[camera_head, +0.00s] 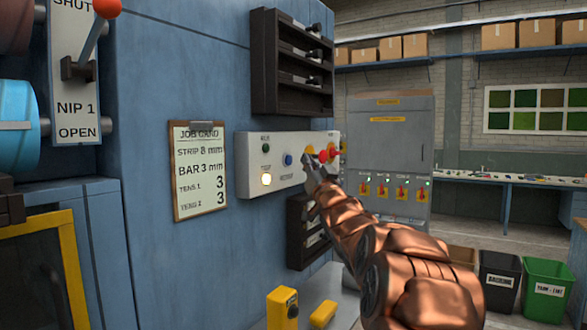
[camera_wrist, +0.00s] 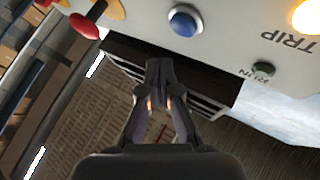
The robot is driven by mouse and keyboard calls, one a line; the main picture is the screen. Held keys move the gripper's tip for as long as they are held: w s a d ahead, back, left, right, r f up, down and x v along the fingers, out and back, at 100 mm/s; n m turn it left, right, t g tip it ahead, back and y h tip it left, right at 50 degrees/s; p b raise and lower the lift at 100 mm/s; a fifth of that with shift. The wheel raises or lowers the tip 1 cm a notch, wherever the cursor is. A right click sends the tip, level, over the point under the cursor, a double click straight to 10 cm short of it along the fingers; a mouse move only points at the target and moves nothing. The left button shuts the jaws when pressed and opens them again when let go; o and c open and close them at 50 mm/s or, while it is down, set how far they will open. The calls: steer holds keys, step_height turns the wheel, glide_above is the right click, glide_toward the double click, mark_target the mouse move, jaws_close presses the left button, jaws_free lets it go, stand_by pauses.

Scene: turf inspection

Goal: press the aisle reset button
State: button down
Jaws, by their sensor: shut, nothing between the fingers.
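A pale control panel (camera_head: 240,165) is fixed to the blue machine wall. It carries a green RUN lamp (camera_head: 265,148), a lit TRIP lamp (camera_head: 266,180), a blue button (camera_head: 288,160) and red and yellow controls (camera_head: 323,155) at its right. My gripper (camera_head: 312,168) is shut and empty in front of the panel, right of that blue button, and hides part of the panel. I cannot read which is the aisle reset button.
Dark racks (camera_head: 292,65) project from the wall above and below the panel. A job card (camera_head: 200,170) hangs left of it. A grey cabinet (camera_head: 390,125) stands behind. A yellow post (camera_head: 283,308) and bins (camera_head: 547,285) are below.

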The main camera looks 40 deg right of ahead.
mark_target(288, 160)
steer(key=w, duration=0.1)
steer(key=w+a, duration=0.1)
steer(key=shift+w+a+b, duration=0.1)
steer(key=shift+w+b, duration=0.2)
steer(key=shift+b, duration=0.05)
stand_by(1.6)
steer(key=shift+w, duration=0.1)
steer(key=shift+s+a+r, duration=0.15)
steer(key=shift+s+r, duration=0.05)
steer(key=shift+w+f, duration=0.1)
steer(key=shift+w, duration=0.1)
